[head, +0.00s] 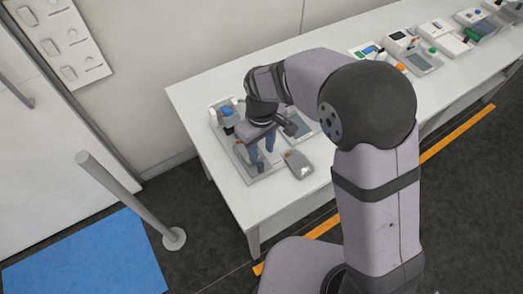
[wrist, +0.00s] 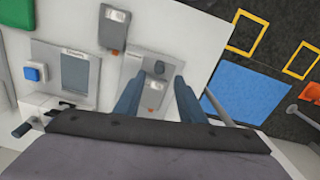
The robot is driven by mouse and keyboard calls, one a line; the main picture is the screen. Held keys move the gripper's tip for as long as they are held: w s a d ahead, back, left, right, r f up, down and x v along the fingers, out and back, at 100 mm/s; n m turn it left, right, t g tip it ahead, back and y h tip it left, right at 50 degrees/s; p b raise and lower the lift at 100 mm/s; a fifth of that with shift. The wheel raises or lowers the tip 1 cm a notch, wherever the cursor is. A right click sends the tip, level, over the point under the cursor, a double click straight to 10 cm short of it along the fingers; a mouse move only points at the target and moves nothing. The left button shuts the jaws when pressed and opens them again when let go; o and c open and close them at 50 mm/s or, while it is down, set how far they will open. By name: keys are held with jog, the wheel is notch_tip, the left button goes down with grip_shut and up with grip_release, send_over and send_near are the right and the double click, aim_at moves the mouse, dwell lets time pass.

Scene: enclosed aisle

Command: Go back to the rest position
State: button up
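My gripper (head: 264,160) is over the near left end of the white table (head: 205,97) in the head view, with its two blue fingers pointing down above a grey plate (head: 265,178). In the wrist view my gripper (wrist: 157,82) has its fingers spread apart, with no object seen held between them.
A grey handheld device (head: 299,164) lies on the table right of the gripper. A panel with a blue button (wrist: 36,73) and a screen is close by. More devices (head: 414,56) line the table's far end. A post (head: 128,198) and blue mat (head: 88,256) are on the floor.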

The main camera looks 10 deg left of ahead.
dwell(0.3)
jog(key=shift+w+a+m, duration=0.1)
jog(key=shift+m, duration=0.3)
jog(key=s+d+f+m+g+h, duration=0.1)
jog(key=s+d+f+m, duration=0.1)
jog(key=s+d+f, duration=0.3)
jog(key=s+d+r+m, duration=0.2)
jog(key=s+d+r, duration=0.15)
jog(key=d, duration=0.35)
jog(key=s+d+r+m, duration=0.2)
jog(key=s+d, duration=0.3)
jog(key=d, duration=0.3)
jog(key=w+d+r+m+t+y, duration=0.1)
jog(key=w+d+r+m, duration=0.1)
jog(key=d, duration=0.4)
jog(key=shift+w+r+m, duration=0.4)
jog(key=shift+w+m, duration=0.05)
jog(key=shift+m, duration=0.55)
